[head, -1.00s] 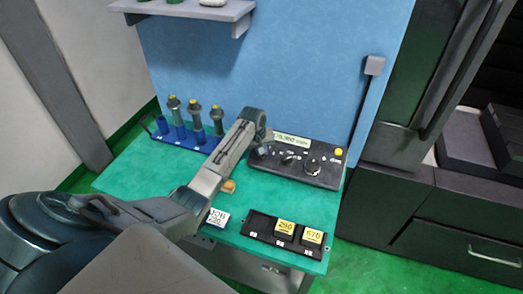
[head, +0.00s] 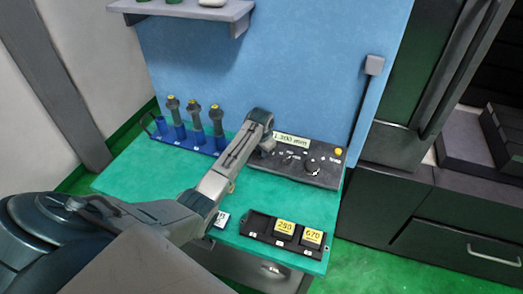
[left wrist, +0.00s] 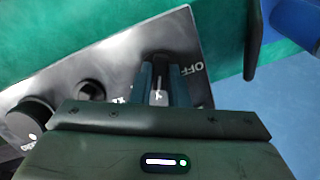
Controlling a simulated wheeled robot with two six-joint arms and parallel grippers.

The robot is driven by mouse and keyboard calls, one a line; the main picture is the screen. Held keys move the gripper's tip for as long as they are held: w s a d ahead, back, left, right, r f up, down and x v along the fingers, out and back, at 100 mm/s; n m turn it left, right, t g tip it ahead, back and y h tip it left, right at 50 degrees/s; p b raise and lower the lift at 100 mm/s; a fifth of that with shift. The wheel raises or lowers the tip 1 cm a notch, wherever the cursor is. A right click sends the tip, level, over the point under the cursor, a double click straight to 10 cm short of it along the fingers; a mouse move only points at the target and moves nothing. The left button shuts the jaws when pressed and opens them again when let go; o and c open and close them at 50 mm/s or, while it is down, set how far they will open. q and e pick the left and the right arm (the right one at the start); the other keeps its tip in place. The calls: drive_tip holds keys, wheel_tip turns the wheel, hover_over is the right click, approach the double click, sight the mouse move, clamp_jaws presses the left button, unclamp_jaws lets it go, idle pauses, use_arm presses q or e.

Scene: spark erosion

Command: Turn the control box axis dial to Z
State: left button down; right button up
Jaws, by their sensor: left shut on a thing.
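The dark control box (head: 325,181) stands at the back of the green table, with a display reading about 1.300 mm. In the head view my left gripper (head: 266,152) is at its left end and hides the dial there. In the left wrist view the two fingers are shut on a dial with a pale pointer mark (left wrist: 157,95). An OFF label (left wrist: 192,70) is beside it, and a small partly covered letter is on its other side. Which letter the pointer faces I cannot tell. My right gripper is out of view.
A small knob (head: 288,157), a larger round dial (head: 313,167) and a yellow button (head: 338,151) are on the same box. A blue rack (head: 186,142) with tool holders stands to the left. A black tray (head: 259,224) with yellow-labelled blocks lies in front.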

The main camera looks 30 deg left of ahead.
use_arm(q)
drive_tip(key=m, duration=0.4)
drive_tip(key=shift+y, duration=0.4)
drive_tip(key=shift+m+t, duration=0.3)
drive_tip(key=shift+m, duration=1.7)
drive_tip(key=c, duration=1.4)
unclamp_jaws()
drive_tip(key=shift+d, duration=0.1)
drive_tip(key=shift+r, duration=0.1)
drive_tip(key=b+v, duration=0.3)
drive_tip(key=v, duration=0.7)
drive_tip(key=shift+d+r, duration=0.2)
drive_tip(key=shift+r, duration=0.1)
